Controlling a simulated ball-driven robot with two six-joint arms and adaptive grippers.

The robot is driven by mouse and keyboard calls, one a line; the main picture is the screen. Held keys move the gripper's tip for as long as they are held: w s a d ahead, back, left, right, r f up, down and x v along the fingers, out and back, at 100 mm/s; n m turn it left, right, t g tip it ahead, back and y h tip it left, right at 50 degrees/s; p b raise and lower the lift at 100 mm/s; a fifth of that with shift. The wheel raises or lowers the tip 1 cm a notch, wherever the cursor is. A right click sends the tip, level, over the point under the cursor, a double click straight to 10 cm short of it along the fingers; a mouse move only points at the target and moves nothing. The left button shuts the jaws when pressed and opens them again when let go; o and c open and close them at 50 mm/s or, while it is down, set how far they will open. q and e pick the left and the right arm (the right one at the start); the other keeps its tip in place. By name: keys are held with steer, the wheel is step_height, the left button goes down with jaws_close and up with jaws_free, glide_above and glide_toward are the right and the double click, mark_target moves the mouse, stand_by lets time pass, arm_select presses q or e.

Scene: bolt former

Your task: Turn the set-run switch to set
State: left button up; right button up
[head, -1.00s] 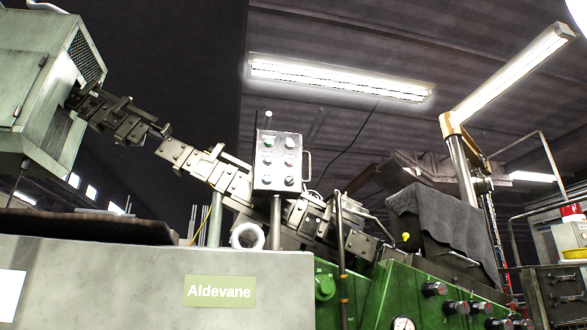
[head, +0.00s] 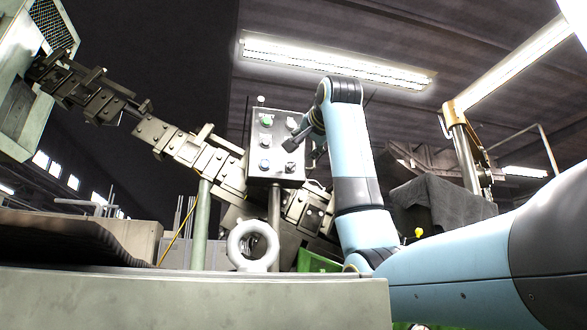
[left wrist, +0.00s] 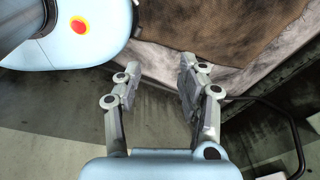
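A grey control box (head: 262,179) stands on a post near the middle of the head view. Its face carries several round knobs and buttons, among them a green one (head: 267,120) at top left and a dark one (head: 290,167) at lower right. Labels are too small to read, so I cannot tell which is the set-run switch. My right gripper (head: 305,148) is at the right side of the box, its fingers apart; one finger overlaps the middle right of the face, and contact cannot be told. My left gripper (left wrist: 160,72) is open and empty in the left wrist view.
A white ring (head: 253,246) stands below the box on the grey machine edge (head: 200,300). A chain of dark metal blocks (head: 180,143) runs diagonally behind the box. A brown cover (left wrist: 215,30) lies beyond my left gripper. A dark cloth (head: 430,205) hangs at right.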

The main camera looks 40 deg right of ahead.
mark_target(294, 164)
steer(key=p+x, duration=0.1)
steer(key=x, duration=0.4)
steer(key=shift+r+p, duration=0.1)
steer(key=shift+p, duration=0.3)
steer(key=p+x, duration=0.1)
steer(key=x, duration=0.3)
steer(key=shift+w+d, duration=0.15)
steer(key=shift+w, duration=0.15)
arm_select(q)
step_height(294, 164, up, 3)
steer(key=shift+a+r, duration=0.1)
steer(key=shift+r, duration=0.1)
arm_select(e)
steer(key=shift+f, duration=0.25)
steer(key=shift+c, duration=0.3)
arm_select(q)
steer(key=shift+s, duration=0.25)
arm_select(e)
jaws_close()
